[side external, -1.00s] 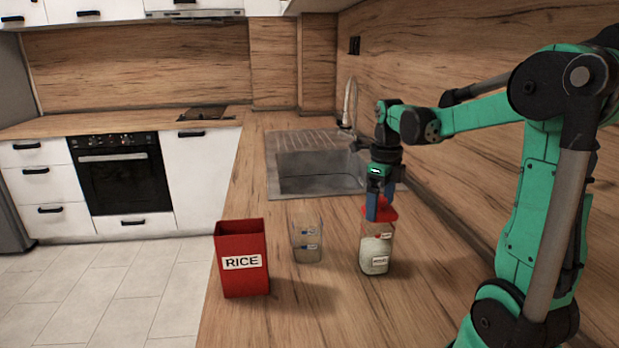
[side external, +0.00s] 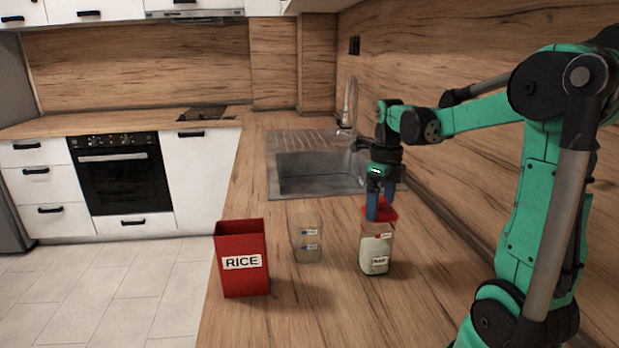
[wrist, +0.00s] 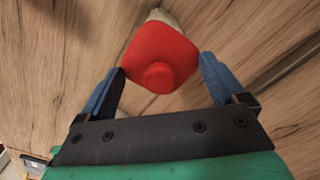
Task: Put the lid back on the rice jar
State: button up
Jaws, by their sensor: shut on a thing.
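The rice jar (side external: 376,252) is a clear container with pale grains and small labels, upright on the counter. Its red lid (side external: 388,213) is at the jar's mouth; it also shows in the wrist view (wrist: 162,55) as a rounded square with a round knob. My gripper (side external: 379,212) is above the jar, shut on the lid, with one blue finger at each side of it in the wrist view (wrist: 162,66). A pale bit of the jar (wrist: 163,16) shows beyond the lid. The rim is hidden, so I cannot tell if the lid is fully seated.
A clear empty-looking container (side external: 307,245) stands left of the jar. A red open box labelled RICE (side external: 242,280) stands further left, near the counter edge. The sink (side external: 318,172) is behind. The counter in front of the jar is clear.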

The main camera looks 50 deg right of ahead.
jog(key=shift+f, duration=0.1)
dwell(0.7)
jog(key=o, duration=0.9)
jog(key=shift+r, duration=3.55)
jog(key=shift+c, duration=0.2)
grip_shut()
jog(key=shift+f, duration=0.25)
